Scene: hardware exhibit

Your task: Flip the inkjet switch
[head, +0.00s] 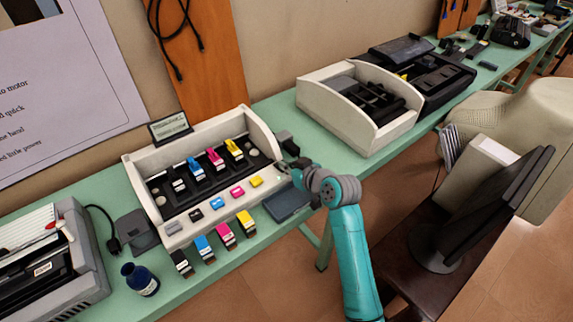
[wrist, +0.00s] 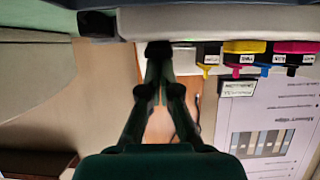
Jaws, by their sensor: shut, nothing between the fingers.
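The inkjet (head: 150,200) is a cream open-topped printer on the green table. Four cartridges in black, cyan, magenta and yellow stand inside it, and matching coloured buttons line its front ledge. My gripper (head: 284,169) is shut and empty at the ledge's right end, by the yellow button (head: 256,181). In the upside-down wrist view, the closed fingertips of my gripper (wrist: 160,50) are close to the pale printer body (wrist: 215,22), beside a small dark part (wrist: 157,48). I cannot tell whether they touch it. The switch cannot be made out clearly; it may be behind my fingers.
Loose cartridges (head: 202,249) lie in front of the inkjet. A dark flat pad (head: 287,205) lies below my gripper, and a blue bottle (head: 139,279) stands front left. A second cream machine (head: 350,130) is to the right. A monitor (head: 510,195) is at the right.

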